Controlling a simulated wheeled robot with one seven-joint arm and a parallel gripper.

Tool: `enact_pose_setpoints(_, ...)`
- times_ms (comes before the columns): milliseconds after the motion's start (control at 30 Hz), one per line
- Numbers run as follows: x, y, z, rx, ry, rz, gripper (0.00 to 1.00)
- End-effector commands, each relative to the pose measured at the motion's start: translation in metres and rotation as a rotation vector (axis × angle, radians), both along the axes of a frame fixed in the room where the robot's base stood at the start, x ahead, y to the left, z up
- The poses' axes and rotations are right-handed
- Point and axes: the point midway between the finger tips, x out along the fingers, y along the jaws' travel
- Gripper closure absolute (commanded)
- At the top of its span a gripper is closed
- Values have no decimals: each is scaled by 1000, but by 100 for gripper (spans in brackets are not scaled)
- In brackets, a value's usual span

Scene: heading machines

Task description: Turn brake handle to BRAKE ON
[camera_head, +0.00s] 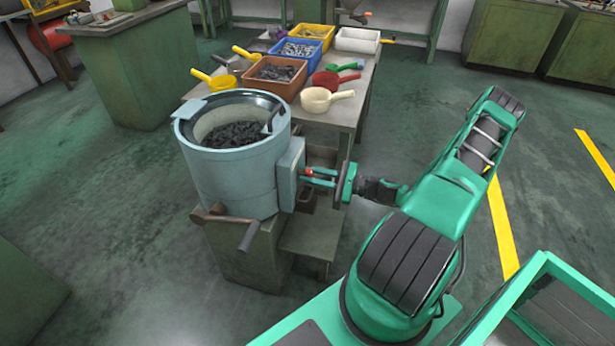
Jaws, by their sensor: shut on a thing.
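The machine is a grey-blue round drum (228,178) holding dark small parts, set on a green-grey base. A box (290,174) sits on the drum's right side. The brake handle (309,171) shows as a small red end beside this box. My gripper (316,177) reaches in from the right and is shut on the handle. The fingers hide most of the handle, so its exact angle and any BRAKE ON marking cannot be read.
A brown and dark lever (228,222) sticks out at the drum's lower front. Behind stands a table (345,112) with bins, scoops and a cream pot (316,100). Green cabinets (145,62) stand farther back.

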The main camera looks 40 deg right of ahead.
Motion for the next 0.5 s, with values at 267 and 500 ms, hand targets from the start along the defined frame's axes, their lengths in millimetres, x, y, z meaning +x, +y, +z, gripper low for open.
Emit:
enact_pose_setpoints(267,-1,-1,-1,-14,-8,-1,100)
enact_pose_setpoints(500,-1,-1,-1,-13,-7,0,80)
